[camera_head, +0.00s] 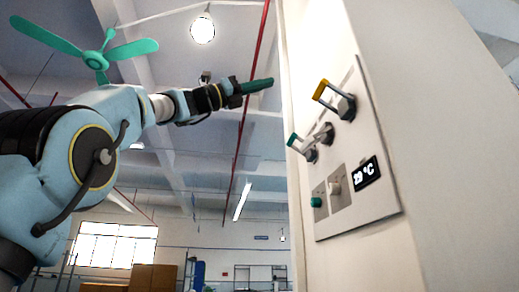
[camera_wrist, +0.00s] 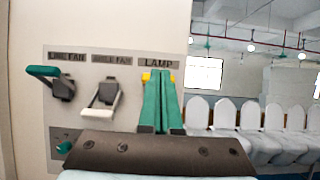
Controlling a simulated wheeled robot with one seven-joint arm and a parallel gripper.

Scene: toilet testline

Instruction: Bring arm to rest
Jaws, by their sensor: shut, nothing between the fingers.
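My arm reaches from the left in the head view, and my gripper (camera_head: 262,85) points right toward the control panel (camera_head: 377,195) on the pale wall. A gap shows between its fingertips and the wall in that view. In the wrist view my gripper (camera_wrist: 158,75) has its two green fingers together with nothing between them. The fingers cover most of the lever under the LAMP label (camera_wrist: 158,63), so only a bit of yellow shows. Whether they touch it cannot be told.
The panel carries a yellow-handled lever (camera_head: 334,98), a green-handled lever (camera_head: 302,146), a white-handled lever (camera_wrist: 101,104), a green knob (camera_head: 317,202) and a display (camera_head: 367,171). A green fan (camera_head: 95,58) hangs upper left. Several white toilets (camera_wrist: 225,117) stand in a row at right.

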